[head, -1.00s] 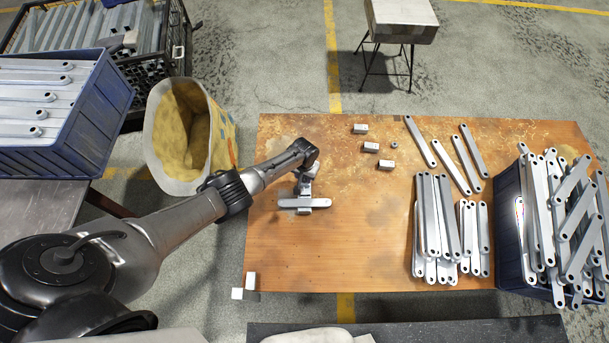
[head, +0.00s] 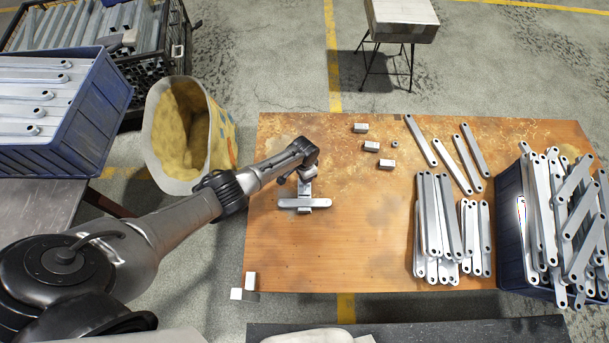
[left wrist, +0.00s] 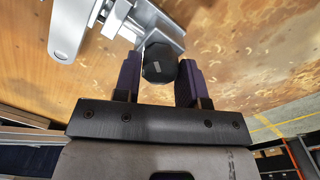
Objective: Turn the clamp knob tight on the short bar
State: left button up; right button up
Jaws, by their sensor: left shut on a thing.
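The short bar (head: 320,203) lies crosswise on the wooden table at the left, with the metal clamp (head: 304,190) across its middle. In the left wrist view the clamp (left wrist: 165,22) is at the top, beside the rounded end of the bar (left wrist: 72,22). My left gripper (left wrist: 160,72) is shut on the black clamp knob (left wrist: 160,62), one dark finger on each side. In the head view my left wrist hides the knob and most of the gripper (head: 307,175). My right gripper is not in view.
Several small metal blocks (head: 371,147) lie behind and right of the clamp. Stacked bars (head: 435,230) and a full blue bin (head: 508,225) are at the right. A yellow-lined sack (head: 190,135) stands left of the table. The table's front middle is clear.

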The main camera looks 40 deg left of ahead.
pick_arm(q)
jog(key=m+b, duration=0.1)
jog(key=m, duration=0.9)
jog(key=shift+m+b, duration=0.3)
jog(key=shift+b, duration=0.05)
jog(key=o, duration=0.8)
jog(key=shift+o, duration=0.2)
jog(key=shift+r, duration=0.1)
